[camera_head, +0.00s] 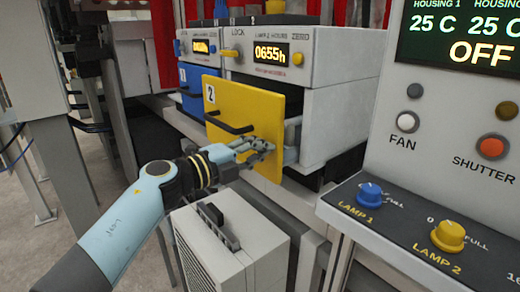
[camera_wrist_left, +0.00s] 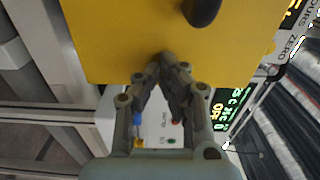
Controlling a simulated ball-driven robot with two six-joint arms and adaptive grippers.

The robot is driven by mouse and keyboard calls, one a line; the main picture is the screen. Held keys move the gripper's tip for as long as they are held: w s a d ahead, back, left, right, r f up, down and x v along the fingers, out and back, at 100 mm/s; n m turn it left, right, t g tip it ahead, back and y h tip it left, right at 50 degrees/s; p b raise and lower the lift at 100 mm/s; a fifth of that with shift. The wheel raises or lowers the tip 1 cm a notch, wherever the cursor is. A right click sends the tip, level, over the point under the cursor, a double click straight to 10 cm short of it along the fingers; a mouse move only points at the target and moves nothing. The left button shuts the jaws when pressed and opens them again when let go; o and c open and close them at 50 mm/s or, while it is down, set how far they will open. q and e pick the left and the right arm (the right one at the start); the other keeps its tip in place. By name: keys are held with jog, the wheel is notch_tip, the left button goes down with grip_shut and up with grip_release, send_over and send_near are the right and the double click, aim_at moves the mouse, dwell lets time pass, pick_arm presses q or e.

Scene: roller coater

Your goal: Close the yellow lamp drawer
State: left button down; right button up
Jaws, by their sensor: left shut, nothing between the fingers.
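The yellow lamp drawer (camera_head: 255,108), marked 2, stands pulled out from its grey housing (camera_head: 335,60), with a grey side wall showing behind its front panel. A black handle (camera_head: 229,123) crosses the panel. My left gripper (camera_head: 268,148) is shut and empty, its fingertips at the lower right part of the yellow front. In the left wrist view the shut fingertips (camera_wrist_left: 168,58) overlap the lower edge of the yellow panel (camera_wrist_left: 120,35), and part of the dark handle (camera_wrist_left: 202,10) shows above. I cannot tell whether the fingers press on it. My right gripper is not in view.
A blue drawer (camera_head: 193,92), marked 1, sits left of the yellow one. A control panel with lamp knobs (camera_head: 448,236) stands at the right. A grey box with a black handle (camera_head: 232,245) is below the drawer, close to my left arm.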

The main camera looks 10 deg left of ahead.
pick_arm(q)
jog(key=b+x, duration=0.1)
jog(key=x, duration=0.6)
jog(key=shift+w+d, duration=0.15)
jog(key=shift+w, duration=0.1)
jog(key=shift+s+r, duration=0.1)
jog(key=shift+r, duration=0.1)
